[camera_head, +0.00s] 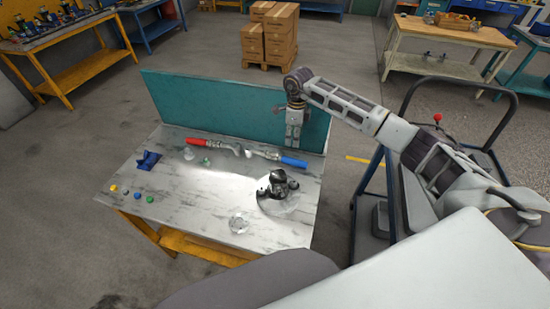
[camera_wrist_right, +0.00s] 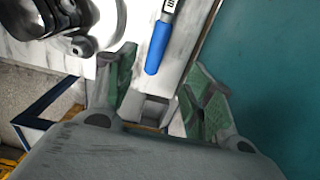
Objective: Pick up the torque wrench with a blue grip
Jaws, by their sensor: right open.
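The torque wrench with a blue grip (camera_head: 292,162) lies on the table's far right part, its silver shaft pointing left. Its blue end shows in the right wrist view (camera_wrist_right: 158,48), ahead of and between the fingers. My right gripper (camera_head: 293,146) points down just above the blue grip, near the teal back panel. In the wrist view its green-padded fingers (camera_wrist_right: 160,80) are spread apart, with nothing held. A second wrench with a red grip (camera_head: 197,142) lies to the left. My left gripper is not in view.
The teal panel (camera_head: 200,105) stands along the table's back edge. A dark motor part (camera_head: 279,185) sits on a round plate in front of the wrench. A clear round part (camera_head: 239,223), a blue part (camera_head: 148,160) and small coloured pieces (camera_head: 137,195) lie on the tabletop.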

